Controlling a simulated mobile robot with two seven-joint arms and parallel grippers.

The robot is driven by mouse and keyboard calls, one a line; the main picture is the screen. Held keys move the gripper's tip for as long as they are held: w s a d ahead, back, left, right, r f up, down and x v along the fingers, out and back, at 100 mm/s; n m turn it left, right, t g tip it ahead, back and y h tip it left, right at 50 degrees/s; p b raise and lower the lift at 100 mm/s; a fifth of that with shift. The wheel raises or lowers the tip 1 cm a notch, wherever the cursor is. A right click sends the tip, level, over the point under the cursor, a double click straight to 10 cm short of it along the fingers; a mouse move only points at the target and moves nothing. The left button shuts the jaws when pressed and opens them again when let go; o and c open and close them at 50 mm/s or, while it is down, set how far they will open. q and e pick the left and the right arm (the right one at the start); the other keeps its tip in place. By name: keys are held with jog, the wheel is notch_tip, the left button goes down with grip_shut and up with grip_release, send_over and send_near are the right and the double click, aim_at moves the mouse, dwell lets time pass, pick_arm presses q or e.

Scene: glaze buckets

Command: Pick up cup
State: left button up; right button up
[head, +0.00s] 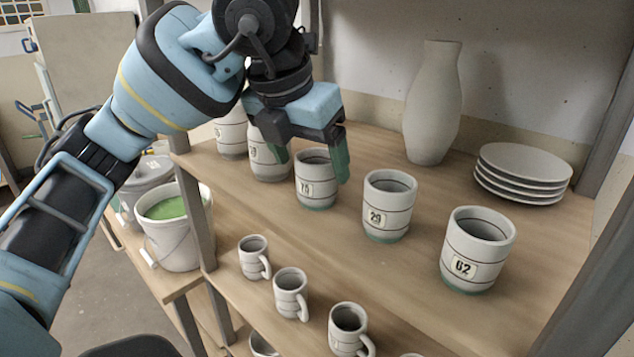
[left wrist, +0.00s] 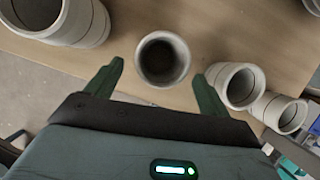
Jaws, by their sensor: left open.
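Several white cups with dark bands and green bases stand upright in a row on the upper shelf. The cup labelled 75 (head: 317,180) is beneath my left gripper (head: 312,156), whose fingers are open and spread to either side of its rim. The cup labelled 29 (head: 388,207) and the cup labelled 62 (head: 477,250) stand to the right. In the left wrist view, a cup (left wrist: 162,59) shows from above, just ahead of and between the open fingertips of my left gripper (left wrist: 157,86), with nothing held. My right gripper is not in view.
Two more cups (head: 269,155) stand left of cup 75, close to a finger. A tall vase (head: 432,105) and stacked plates (head: 522,170) are behind. Handled mugs (head: 290,293) stand on the lower shelf. A bucket of green glaze (head: 170,235) is left of the shelf post (head: 195,215).

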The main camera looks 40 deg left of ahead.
aim_at(320, 176)
pick_arm(q)
jog(key=shift+w, duration=0.6)
jog(key=shift+x, duration=2.5)
jog(key=c, duration=1.2)
